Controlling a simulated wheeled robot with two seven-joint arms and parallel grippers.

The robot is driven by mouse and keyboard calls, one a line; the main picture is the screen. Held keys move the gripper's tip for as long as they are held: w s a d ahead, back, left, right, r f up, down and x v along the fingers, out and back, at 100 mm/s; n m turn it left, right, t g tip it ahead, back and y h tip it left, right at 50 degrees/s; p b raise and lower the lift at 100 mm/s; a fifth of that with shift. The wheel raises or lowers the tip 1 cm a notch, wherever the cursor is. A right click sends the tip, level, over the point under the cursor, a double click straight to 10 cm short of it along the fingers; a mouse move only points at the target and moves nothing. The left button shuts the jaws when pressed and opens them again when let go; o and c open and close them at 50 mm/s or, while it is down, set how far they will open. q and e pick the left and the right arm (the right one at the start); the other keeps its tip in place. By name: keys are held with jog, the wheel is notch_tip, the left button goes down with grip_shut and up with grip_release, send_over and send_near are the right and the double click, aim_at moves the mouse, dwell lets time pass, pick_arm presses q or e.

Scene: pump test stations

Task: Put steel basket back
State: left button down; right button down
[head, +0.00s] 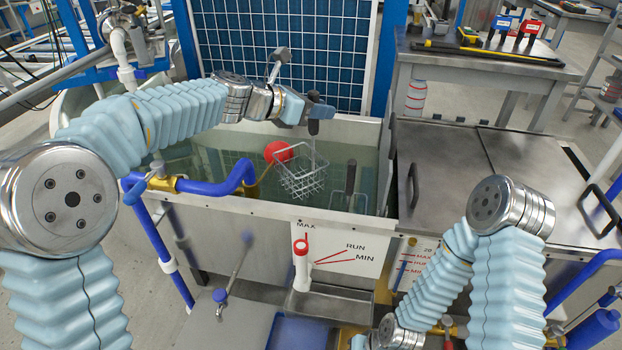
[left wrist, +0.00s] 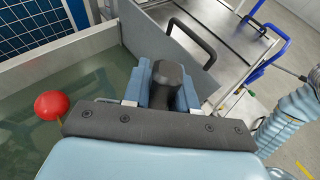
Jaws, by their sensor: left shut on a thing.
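The steel basket (head: 301,181) is a small wire basket with a thin upright stem and a black handle (head: 314,127). My left gripper (head: 315,112) is shut on that handle, above the water tank (head: 190,210). The basket hangs below the gripper, in front of the tank's far wall. I cannot tell whether its bottom touches the water. In the left wrist view the black handle (left wrist: 170,76) sits between the two blue fingers, and the basket is hidden. My right arm is at the lower right, with its gripper out of view.
A red ball float (head: 278,152) is just left of the basket. A black-handled tool (head: 350,178) stands in the tank to its right. A blue pipe (head: 225,183) crosses the tank's front left. A steel lid (head: 450,165) with black handles lies to the right.

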aim_at(312, 162)
pick_arm(q)
notch_tip(312, 162, down, 9)
jog(key=shift+s+f+b, duration=0.1)
jog(key=shift+b, duration=0.45)
jog(key=shift+a+f+b, duration=0.1)
jog(key=shift+f+b, duration=0.65)
jog(key=shift+f, duration=1.85)
jog(key=c, duration=1.3)
grip_release()
jog(key=o, duration=0.4)
jog(key=shift+r, duration=0.2)
jog(key=v, duration=1.2)
